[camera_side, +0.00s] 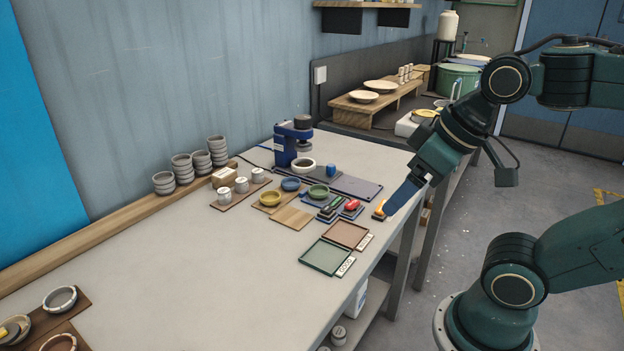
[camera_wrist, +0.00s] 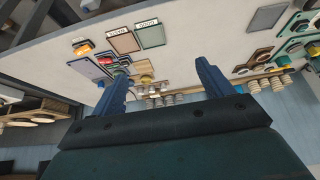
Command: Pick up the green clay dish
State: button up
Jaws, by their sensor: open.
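The green clay dish (camera_side: 318,192) is a small round bowl in the side view, sitting upright on the work table (camera_side: 200,275).
A blue press (camera_side: 287,143) with a pale ring dish stands behind the dishes. Green (camera_side: 325,257) and brown (camera_side: 345,234) trays lie in front.

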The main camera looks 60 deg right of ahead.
jog(key=shift+w, duration=0.1)
jog(key=w+d+r+m+g+y, duration=0.1)
jog(key=w+d+m, duration=0.3)
jog(key=w+m, duration=0.4)
jog(key=w+d+r+m+g, duration=0.1)
jog(key=w+d+m, duration=0.4)
jog(key=w, duration=0.5)
jog(key=w+d+f+m+y, duration=0.1)
jog(key=w+d+f+m, duration=0.3)
jog(key=d+m, duration=0.3)
jog(key=w+d+f+m+y, duration=0.1)
jog(key=w+d+f+m, duration=0.3)
jog(key=d, duration=0.6)
notch_tip(320, 180, down, 3)
jog(key=m, duration=0.3)
jog(key=shift+d+r, duration=0.15)
jog(key=shift+d, duration=0.1)
jog(key=shift+w, duration=0.1)
send_near(319, 193)
jog(key=shift+w+a+f, duration=0.55)
jog(key=shift+a+f, duration=0.1)
jog(key=shift+f, duration=0.15)
